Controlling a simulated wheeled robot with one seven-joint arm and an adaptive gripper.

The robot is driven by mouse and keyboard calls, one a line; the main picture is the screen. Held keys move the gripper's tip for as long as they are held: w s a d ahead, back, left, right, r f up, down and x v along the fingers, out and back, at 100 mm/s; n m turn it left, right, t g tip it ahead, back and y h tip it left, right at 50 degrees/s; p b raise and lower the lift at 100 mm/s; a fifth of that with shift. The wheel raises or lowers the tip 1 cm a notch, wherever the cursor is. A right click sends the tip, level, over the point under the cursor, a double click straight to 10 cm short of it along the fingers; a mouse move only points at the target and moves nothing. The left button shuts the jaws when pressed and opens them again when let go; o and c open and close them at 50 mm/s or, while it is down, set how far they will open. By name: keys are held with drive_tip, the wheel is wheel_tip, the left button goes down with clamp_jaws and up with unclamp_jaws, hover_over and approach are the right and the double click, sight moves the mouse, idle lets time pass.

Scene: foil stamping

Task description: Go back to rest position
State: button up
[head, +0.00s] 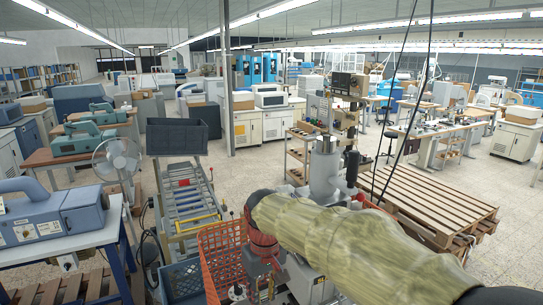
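My arm (350,245) shows in the head view in a wrinkled pale yellow sleeve. It reaches from the lower right corner toward the lower middle. Its far end has a dark and red joint, and my gripper (264,284) seems to hang below it, beside an orange mesh basket (222,262). The fingers are small and blend with the machine parts behind them. I cannot tell whether they are open or shut, or whether they touch the basket.
A grey upright machine (324,170) stands just behind my arm. Wooden pallets (425,205) are stacked to the right. A roller conveyor (190,205), a dark bin (177,137) and a fan (117,158) are left. A blue crate (182,281) is near the front. Open floor lies beyond.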

drive_tip(key=s+d+f+m+t+b, duration=0.1)
drive_tip(key=s+d+f+m+b, duration=0.1)
drive_tip(key=s+d+f+b, duration=0.4)
drive_tip(key=s+d+f+m+t+b, duration=0.2)
drive_tip(key=s+d+f+b, duration=0.4)
drive_tip(key=s, duration=0.3)
drive_tip(key=s+d+f+m+t+b, duration=0.1)
drive_tip(key=s+d+f+b, duration=0.5)
drive_tip(key=s+d+b, duration=0.1)
drive_tip(key=shift+s+d+f+m+t+b, duration=0.15)
drive_tip(key=shift+d+m+b, duration=0.05)
drive_tip(key=shift+d+b, duration=0.2)
drive_tip(key=shift+s+d+f+m+t+b, duration=0.1)
drive_tip(key=shift+d+m+t+b, duration=0.1)
drive_tip(key=shift+d+b, duration=0.15)
drive_tip(key=shift+d+f, duration=0.15)
drive_tip(key=shift+d, duration=0.15)
